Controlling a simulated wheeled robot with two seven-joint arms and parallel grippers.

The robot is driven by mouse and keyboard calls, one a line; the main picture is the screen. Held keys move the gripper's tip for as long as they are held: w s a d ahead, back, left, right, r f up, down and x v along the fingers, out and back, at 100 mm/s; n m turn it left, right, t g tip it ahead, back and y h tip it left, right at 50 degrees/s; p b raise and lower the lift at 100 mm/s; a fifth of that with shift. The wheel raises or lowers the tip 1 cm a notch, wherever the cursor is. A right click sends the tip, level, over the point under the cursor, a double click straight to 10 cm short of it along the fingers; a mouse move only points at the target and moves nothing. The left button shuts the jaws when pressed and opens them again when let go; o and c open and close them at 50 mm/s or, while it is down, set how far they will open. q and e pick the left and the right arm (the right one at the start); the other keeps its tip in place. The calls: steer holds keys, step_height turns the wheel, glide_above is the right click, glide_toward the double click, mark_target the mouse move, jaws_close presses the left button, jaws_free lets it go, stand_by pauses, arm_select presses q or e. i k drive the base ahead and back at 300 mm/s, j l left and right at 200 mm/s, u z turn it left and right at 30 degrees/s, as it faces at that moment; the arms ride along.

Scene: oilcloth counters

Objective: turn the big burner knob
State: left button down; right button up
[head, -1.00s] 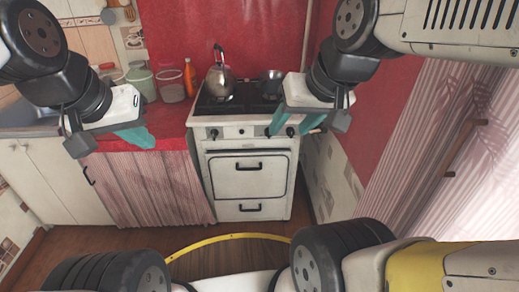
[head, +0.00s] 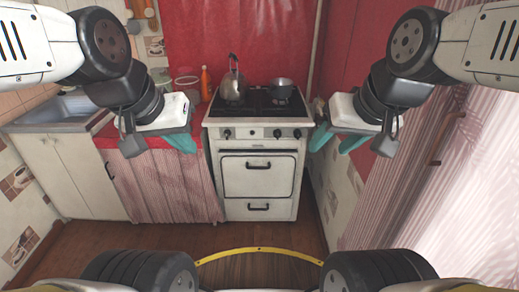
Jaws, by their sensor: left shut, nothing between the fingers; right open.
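The white stove (head: 258,176) stands in the middle of the head view. Its front panel (head: 259,133) carries dark knobs, a left one (head: 228,134) and a right one (head: 297,133) among them. I cannot tell which is the big burner's knob. My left gripper (head: 181,143), with teal fingers, is shut and empty, in front of the red counter left of the stove. My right gripper (head: 328,147) is open and empty, just right of the stove's front panel in the picture. Neither gripper covers the knobs seen.
A kettle (head: 233,88) and a pot (head: 282,88) stand on the dark cooktop (head: 257,103). An orange bottle (head: 206,83) stands on the red counter at left, beside containers. A sink (head: 62,110) is further left. A tiled wall and curtain close off the right. The floor before the stove is clear.

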mark_target(277, 133)
steer(key=i+j, duration=0.7)
steer(key=i+j+z, duration=0.05)
